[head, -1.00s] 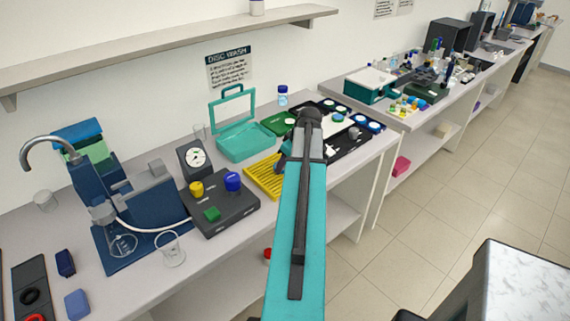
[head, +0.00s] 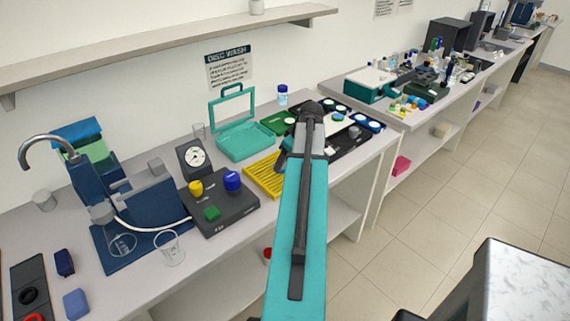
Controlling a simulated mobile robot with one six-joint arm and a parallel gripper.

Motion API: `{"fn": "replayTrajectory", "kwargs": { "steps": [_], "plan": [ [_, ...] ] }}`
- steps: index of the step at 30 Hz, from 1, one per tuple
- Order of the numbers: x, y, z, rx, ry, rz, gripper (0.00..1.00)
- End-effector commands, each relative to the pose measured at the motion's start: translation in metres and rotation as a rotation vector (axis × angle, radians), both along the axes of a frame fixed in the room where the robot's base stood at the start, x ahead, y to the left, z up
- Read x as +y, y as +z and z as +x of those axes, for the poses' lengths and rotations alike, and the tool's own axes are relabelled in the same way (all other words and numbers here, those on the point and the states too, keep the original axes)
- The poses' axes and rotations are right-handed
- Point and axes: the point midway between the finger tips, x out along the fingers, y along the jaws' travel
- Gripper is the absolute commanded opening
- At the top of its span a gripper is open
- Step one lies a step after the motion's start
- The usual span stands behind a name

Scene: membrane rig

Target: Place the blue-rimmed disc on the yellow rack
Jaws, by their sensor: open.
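The yellow slatted rack (head: 263,176) lies on the bench in the middle of the head view, just left of my arm, which covers its right part. The slats that show are bare. White discs with blue rims sit at the right end of the dark tray area behind my arm; one blue-rimmed disc (head: 375,126) shows clearly. Which disc is meant, I cannot tell. My arm reaches over the bench between the rack and the discs.
A teal open case (head: 243,142) and a green tray (head: 277,122) stand behind the rack. A dark control box (head: 222,211) with yellow and blue knobs is at its left. A capped bottle (head: 282,95) stands near the wall. A glass beaker (head: 169,248) is near the front edge.

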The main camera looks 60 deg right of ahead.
Motion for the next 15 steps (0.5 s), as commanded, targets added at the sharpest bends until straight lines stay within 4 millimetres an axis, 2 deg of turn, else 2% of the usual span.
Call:
{"fn": "replayTrajectory", "kwargs": {
  "steps": [15],
  "plan": [
    [0.002,0.05,-0.021,-0.001,-0.002,-0.002,0.64]
  ]
}}
